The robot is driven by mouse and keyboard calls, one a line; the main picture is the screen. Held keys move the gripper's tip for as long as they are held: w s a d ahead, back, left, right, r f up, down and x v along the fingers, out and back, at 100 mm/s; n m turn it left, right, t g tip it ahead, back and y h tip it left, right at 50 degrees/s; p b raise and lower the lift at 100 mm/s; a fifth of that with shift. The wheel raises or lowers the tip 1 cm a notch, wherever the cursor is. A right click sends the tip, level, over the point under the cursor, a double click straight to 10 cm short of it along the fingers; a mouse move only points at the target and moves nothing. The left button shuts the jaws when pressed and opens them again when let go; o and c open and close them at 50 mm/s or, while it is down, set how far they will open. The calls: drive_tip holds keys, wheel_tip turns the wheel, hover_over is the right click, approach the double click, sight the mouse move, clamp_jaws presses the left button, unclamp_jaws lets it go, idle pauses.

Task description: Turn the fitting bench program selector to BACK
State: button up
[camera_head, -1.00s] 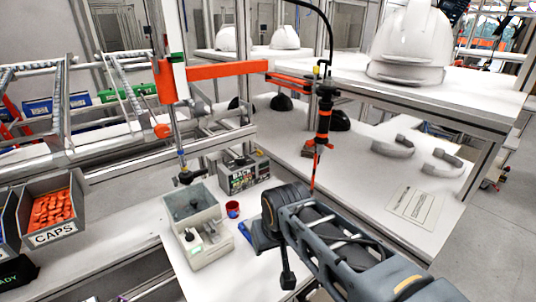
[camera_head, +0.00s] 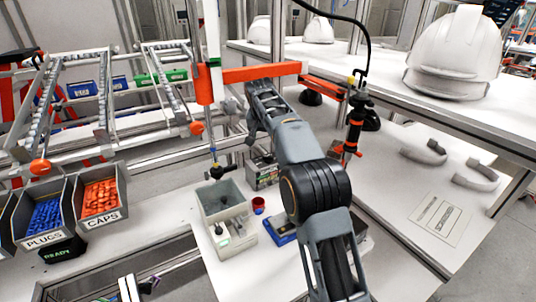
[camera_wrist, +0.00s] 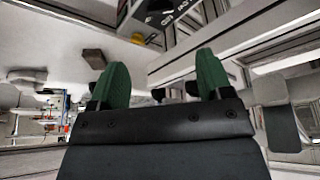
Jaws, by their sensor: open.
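The program selector box (camera_head: 263,174), a small grey box with a dark lettered face, stands on the white bench and is partly covered by my arm. In the wrist view a dark panel with white lettering (camera_wrist: 158,14), seemingly this box, shows at the top edge, cut off.
A grey open bin-like fixture (camera_head: 224,214) and a red cup (camera_head: 258,205) stand left of my arm, a blue item (camera_head: 281,231) beside it. A black-and-orange hanging tool (camera_head: 355,125) is to the right. Bins of caps (camera_head: 104,218) and plugs (camera_head: 45,238) stand at left.

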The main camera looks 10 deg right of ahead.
sight(268, 157)
drive_tip(key=p+x, duration=0.2)
drive_tip(key=x, duration=1.1)
drive_tip(key=shift+w+f, duration=0.15)
drive_tip(key=shift+w, duration=0.05)
drive_tip(key=shift+c, duration=0.4)
drive_tip(key=c, duration=0.8)
drive_tip(key=shift+n+t+y, duration=0.3)
drive_tip(key=shift+n+y, duration=0.2)
drive_tip(key=shift+n, duration=0.7)
drive_tip(key=shift+c, duration=0.2)
drive_tip(key=o, duration=0.9)
drive_tip(key=shift+d, duration=0.1)
drive_tip(key=b+v, duration=0.2)
drive_tip(key=v, duration=1.2)
drive_tip(key=shift+w, duration=0.1)
